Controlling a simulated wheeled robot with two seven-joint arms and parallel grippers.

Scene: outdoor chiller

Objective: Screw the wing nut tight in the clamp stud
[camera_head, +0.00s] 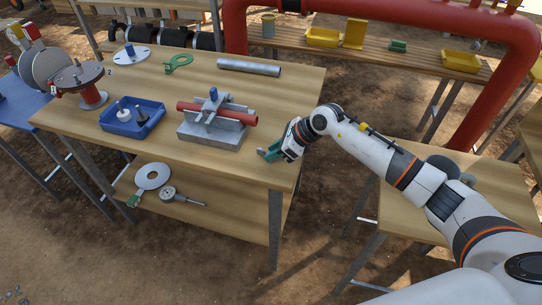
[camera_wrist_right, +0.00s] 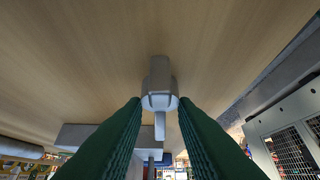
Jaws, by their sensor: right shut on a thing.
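The clamp (camera_head: 213,112) sits near the middle of the wooden table, with a grey base and a red pipe (camera_head: 240,118) lying across it. A blue upright piece, seemingly the clamp stud (camera_head: 213,94), stands at its top. My right gripper (camera_head: 270,153) is near the table's right front corner, to the right of the clamp and apart from it. In the right wrist view its green fingers close on a light grey part, seemingly the wing nut (camera_wrist_right: 160,100), with one wing toward the camera's top and one below. My left gripper is out of view.
A blue tray (camera_head: 103,125) with small parts stands left of the clamp. A grey pipe (camera_head: 248,67), a green ring tool (camera_head: 178,63) and a round plate (camera_head: 122,58) lie behind. Bare tabletop lies between gripper and clamp. A thick red pipe (camera_head: 400,22) rises behind the table.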

